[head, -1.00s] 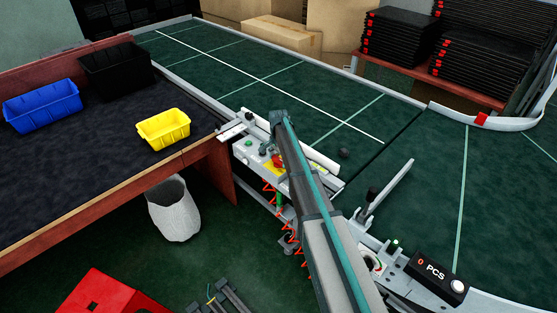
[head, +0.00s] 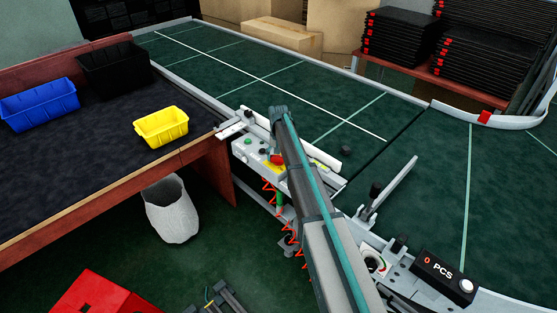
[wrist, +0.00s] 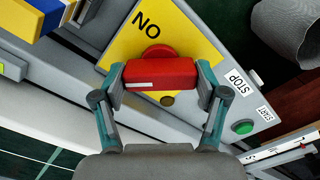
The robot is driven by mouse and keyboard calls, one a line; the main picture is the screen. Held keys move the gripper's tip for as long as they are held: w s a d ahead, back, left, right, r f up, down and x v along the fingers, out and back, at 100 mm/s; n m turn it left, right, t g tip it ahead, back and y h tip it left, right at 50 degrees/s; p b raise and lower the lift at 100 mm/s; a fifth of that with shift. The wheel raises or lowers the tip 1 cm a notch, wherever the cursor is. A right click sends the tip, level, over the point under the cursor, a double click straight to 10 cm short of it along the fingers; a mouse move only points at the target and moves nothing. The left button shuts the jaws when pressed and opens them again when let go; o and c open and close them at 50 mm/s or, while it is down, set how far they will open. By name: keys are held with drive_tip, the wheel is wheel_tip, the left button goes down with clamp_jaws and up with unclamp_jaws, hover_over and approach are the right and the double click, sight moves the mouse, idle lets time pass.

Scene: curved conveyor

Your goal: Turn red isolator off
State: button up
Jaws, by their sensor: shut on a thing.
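In the head view the isolator (head: 276,159) shows as a small red spot on the grey control panel, partly hidden by my arm, and my fingertips are hidden there.
A green button (wrist: 243,127) with "START" and "STOP" labels is beside the yellow plate. The green conveyor (head: 300,75) runs behind the panel. A yellow bin (head: 161,127) and a blue bin (head: 38,103) stand on the left table. A white waste basket (head: 172,208) is below.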

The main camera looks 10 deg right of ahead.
sight(279, 156)
drive_tip(key=n+b, duration=0.1)
drive_tip(key=n, duration=0.3)
drive_tip(key=shift+n, duration=0.3)
drive_tip(key=shift+n+b, duration=0.7)
drive_tip(key=shift+n, duration=1.6)
drive_tip(key=o, duration=1.2)
drive_tip(key=shift+c, duration=0.2)
drive_tip(key=shift+r, duration=0.1)
wheel_tip(279, 156, up, 12)
